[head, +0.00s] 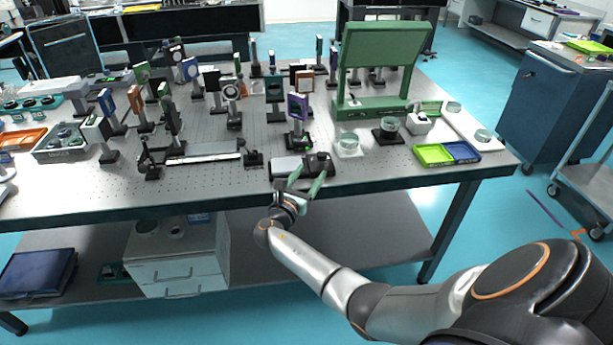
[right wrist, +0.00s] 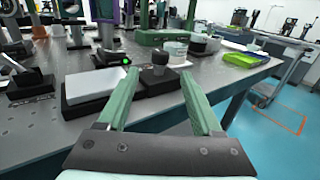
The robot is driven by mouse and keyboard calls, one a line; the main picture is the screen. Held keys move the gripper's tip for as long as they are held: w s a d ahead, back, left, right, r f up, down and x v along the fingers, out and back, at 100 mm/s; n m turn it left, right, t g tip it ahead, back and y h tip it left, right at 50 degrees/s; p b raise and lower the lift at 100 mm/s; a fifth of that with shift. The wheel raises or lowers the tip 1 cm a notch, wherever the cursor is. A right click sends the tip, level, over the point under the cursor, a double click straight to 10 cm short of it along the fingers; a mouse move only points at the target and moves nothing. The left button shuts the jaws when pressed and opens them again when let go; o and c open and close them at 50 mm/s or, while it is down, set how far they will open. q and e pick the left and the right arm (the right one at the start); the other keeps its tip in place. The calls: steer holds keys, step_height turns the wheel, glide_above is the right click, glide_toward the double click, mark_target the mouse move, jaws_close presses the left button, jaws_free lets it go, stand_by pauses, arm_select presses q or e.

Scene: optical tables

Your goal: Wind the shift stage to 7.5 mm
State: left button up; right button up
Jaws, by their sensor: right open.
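The stage that looks like the shift stage (head: 287,167) is at the front edge of the optical table. It has a pale flat plate (right wrist: 92,87) on a dark base and a dark upright knob (right wrist: 158,70) at its right, also seen in the head view (head: 320,158). My right gripper (head: 308,172) reaches in from the front with two green fingers. In the right wrist view the gripper (right wrist: 160,76) is open, its fingertips apart on either side of the knob's line of sight. I cannot tell whether they touch it. No position scale is readable. My left gripper is not in view.
A post mount with a small green-lit display (right wrist: 125,61) stands just behind the stage. A long rail (head: 205,152) lies to the left. Glass dishes (head: 347,141) and a green-and-blue tray (head: 447,153) are to the right. Floor is free in front.

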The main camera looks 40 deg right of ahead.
steer(key=shift+s+a, duration=0.15)
steer(key=shift+a, duration=0.1)
stand_by(0.6)
steer(key=s+a+f+m+g+y, duration=0.2)
steer(key=s+a+f+m+y, duration=0.25)
steer(key=s+m, duration=0.35)
steer(key=s+a+f+m+g+y, duration=0.1)
steer(key=s+a+f+m+y, duration=0.4)
steer(key=s, duration=0.5)
steer(key=s+a+r+m+g+y, duration=0.1)
steer(key=s+a+r+m+y, duration=0.1)
steer(key=s+a+m+y, duration=0.35)
steer(key=s+a+r+m+y, duration=0.2)
steer(key=s+a+m, duration=0.1)
steer(key=s+a, duration=0.55)
steer(key=w+a+f+t+y, duration=0.1)
steer(key=w+a+f+t, duration=0.1)
steer(key=f, duration=0.4)
steer(key=w+a+f+t, duration=0.2)
steer(key=w+f+t, duration=0.1)
steer(key=f, duration=0.2)
steer(key=shift+a+f+t+y, duration=0.3)
steer(key=shift+a+f+y, duration=0.05)
steer(key=shift+y, duration=0.05)
steer(key=shift+d+n, duration=0.1)
steer(key=shift+n, duration=0.15)
